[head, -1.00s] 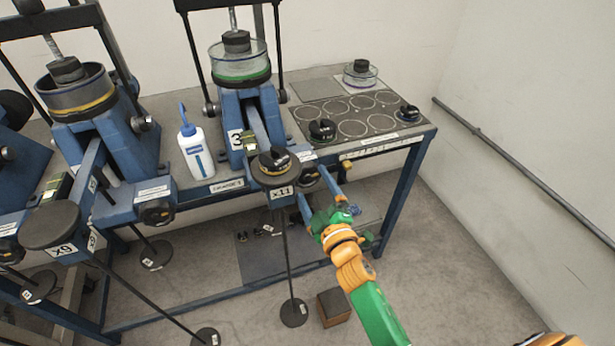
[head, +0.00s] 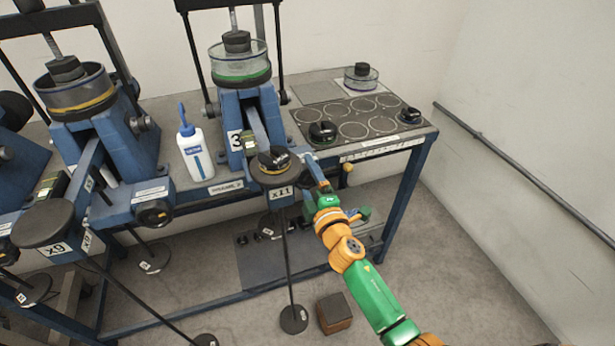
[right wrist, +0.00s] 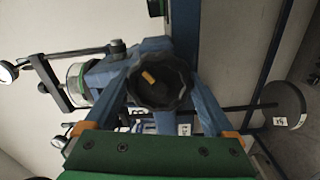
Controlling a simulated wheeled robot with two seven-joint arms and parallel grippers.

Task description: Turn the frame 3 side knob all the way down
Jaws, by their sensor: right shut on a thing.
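Frame 3 (head: 240,110) is a blue lever frame with a "3" label and a clear, green-banded cup on top. Its black side knob (right wrist: 158,82) has an orange mark and fills the middle of the right wrist view. My right gripper (head: 310,160) reaches frame 3's right side, by the beam end marked x11. In the right wrist view its blue fingers (right wrist: 163,78) lie on both sides of the knob and are shut on it. In the head view the knob is mostly hidden behind the fingers and the beam end. My left gripper is not in view.
A round dark weight (head: 275,159) sits on the x11 beam end close to my fingers, with a hanger rod below. A white bottle (head: 194,153) stands left of frame 3. A dark plate with circles (head: 357,120) lies right. A brown block (head: 334,313) is on the floor.

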